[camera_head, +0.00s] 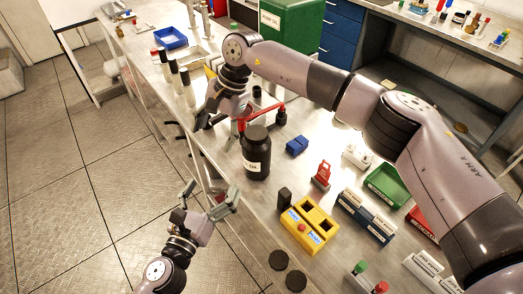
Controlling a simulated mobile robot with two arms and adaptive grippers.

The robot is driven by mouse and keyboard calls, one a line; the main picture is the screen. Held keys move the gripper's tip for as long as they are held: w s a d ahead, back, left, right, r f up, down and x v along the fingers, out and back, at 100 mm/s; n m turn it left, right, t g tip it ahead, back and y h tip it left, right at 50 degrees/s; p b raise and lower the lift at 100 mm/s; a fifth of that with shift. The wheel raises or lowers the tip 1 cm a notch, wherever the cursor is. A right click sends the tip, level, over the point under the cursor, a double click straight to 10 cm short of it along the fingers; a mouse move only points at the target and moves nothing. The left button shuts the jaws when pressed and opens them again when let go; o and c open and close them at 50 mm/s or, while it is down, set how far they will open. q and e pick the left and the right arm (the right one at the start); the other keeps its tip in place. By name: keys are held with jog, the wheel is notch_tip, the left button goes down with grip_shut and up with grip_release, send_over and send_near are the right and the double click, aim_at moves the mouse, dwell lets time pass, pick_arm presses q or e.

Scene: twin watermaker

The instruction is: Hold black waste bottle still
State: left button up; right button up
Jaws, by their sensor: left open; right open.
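The black waste bottle (257,155) stands upright on the bench near its front edge, with a pale label on its side. My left gripper (213,198) is open and empty, low and to the left of the bottle, off the bench's front edge and apart from the bottle. My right gripper (212,116) is at the bench's front edge, beyond and to the left of the bottle. Its fingers point down and left and are partly hidden in the clutter, with nothing clearly between them.
A red-handled fitting (264,112) stands right behind the bottle. A green box (291,26) stands at the back. Floor is clear at left.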

aim_at(256, 142)
jog(key=w+d+r+h, duration=0.1)
jog(key=d, duration=0.2)
jog(key=w+d+r+h, duration=0.1)
jog(key=w+d, duration=0.1)
jog(key=d, duration=0.1)
jog(key=w+d+r+t+h, duration=0.1)
jog(key=d+r+h, duration=0.1)
jog(key=d, duration=0.1)
jog(key=shift+w+d+n, duration=0.3)
jog(key=shift+w+d, duration=0.1)
jog(key=shift+d+r, duration=0.2)
jog(key=shift+d, duration=0.05)
pick_arm(q)
jog(key=w+d+m, duration=0.1)
jog(key=w+d, duration=0.2)
jog(key=w, duration=0.2)
jog(key=w+d+m+h, duration=0.1)
jog(key=w+d, duration=0.3)
jog(key=w, duration=0.1)
jog(key=w+d+m+h, duration=0.1)
jog(key=w+d+m, duration=0.1)
jog(key=w+d, duration=0.2)
jog(key=shift+w+f+g, duration=0.2)
jog(key=shift+w+g, duration=0.2)
jog(key=shift+w, duration=0.25)
jog(key=shift+c, duration=0.5)
